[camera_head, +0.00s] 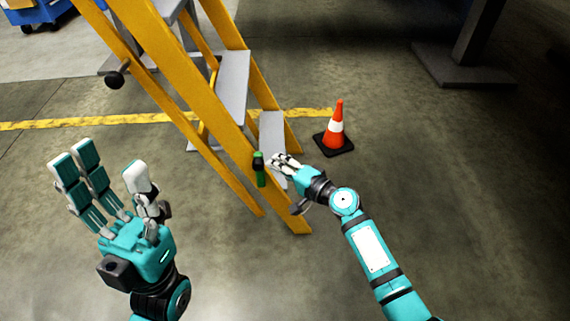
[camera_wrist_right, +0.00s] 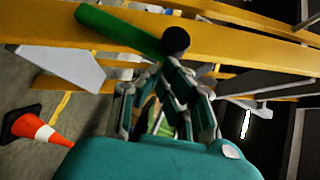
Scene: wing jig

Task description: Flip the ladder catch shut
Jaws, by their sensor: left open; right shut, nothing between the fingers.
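The yellow ladder (camera_head: 178,75) with grey steps leans across the upper middle of the head view. Its catch (camera_head: 261,179) is a green lever with a black round end, low on the front rail. In the right wrist view the green lever (camera_wrist_right: 115,27) lies slantwise across the yellow rail, its black knob (camera_wrist_right: 176,40) at the right end. My right gripper (camera_head: 278,160) is shut and empty, its fingertips just right of the catch; in the wrist view they reach the knob, but contact is unclear. My left gripper (camera_head: 108,172) is open and empty, well left of the ladder.
An orange and white traffic cone (camera_head: 338,125) stands on the floor right of the ladder. A grey post base (camera_head: 475,70) is at the upper right. The floor at the lower middle is clear.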

